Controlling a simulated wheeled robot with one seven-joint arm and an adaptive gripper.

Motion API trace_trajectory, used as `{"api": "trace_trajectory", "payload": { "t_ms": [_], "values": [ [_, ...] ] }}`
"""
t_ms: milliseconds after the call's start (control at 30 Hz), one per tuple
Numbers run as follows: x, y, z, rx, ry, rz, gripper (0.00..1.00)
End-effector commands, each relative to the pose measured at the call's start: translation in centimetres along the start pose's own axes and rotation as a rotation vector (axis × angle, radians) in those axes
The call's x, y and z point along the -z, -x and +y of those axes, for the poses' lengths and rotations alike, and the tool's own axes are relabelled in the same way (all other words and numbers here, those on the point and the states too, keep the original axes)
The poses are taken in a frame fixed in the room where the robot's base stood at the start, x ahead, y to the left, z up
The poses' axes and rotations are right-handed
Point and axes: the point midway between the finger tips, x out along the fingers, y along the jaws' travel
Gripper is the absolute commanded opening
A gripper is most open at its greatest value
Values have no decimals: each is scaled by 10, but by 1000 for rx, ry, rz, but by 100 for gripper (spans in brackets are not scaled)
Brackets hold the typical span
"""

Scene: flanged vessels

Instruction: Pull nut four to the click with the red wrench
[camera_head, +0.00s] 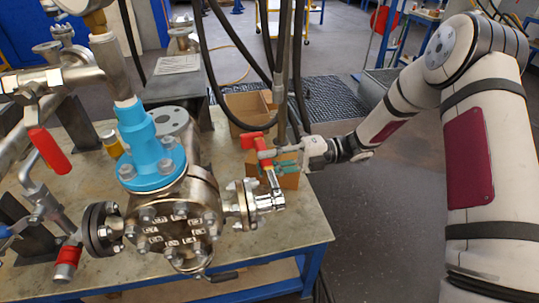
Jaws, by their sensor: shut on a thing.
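My gripper (277,160) is at the right side of the bench, above and to the right of the vessel's side outlet. It is shut on a red tool, which I take to be the red wrench (252,139). Red parts show on both sides of the fingers, which hide its middle. The steel vessel (203,185) lies on the bench with a round bolted cover (180,236) facing the camera. Several nuts with small white number tags ring the cover. The tags are too small to read, so I cannot tell which is nut four. The wrench appears apart from these nuts.
A blue bolted fitting (148,150) stands on the vessel. A short flanged outlet (243,203) sticks out right, below my gripper. Pipework with a red-handled valve (48,150) fills the left. Black hoses (281,50) hang behind. Cardboard boxes (245,105) stand at the back.

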Motion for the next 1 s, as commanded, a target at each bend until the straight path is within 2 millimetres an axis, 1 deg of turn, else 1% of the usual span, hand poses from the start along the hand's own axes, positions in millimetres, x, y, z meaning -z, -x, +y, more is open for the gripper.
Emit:
{"api": "trace_trajectory", "payload": {
  "t_ms": [133,333,800,1000],
  "values": [
    [0,0,-14,-3,-103,1,0],
    [0,4,-12,-2,-98,-1,0],
    [0,48,-12,-2,-94,-1,0],
    [1,50,-11,-2,-94,1,0]
  ]
}}
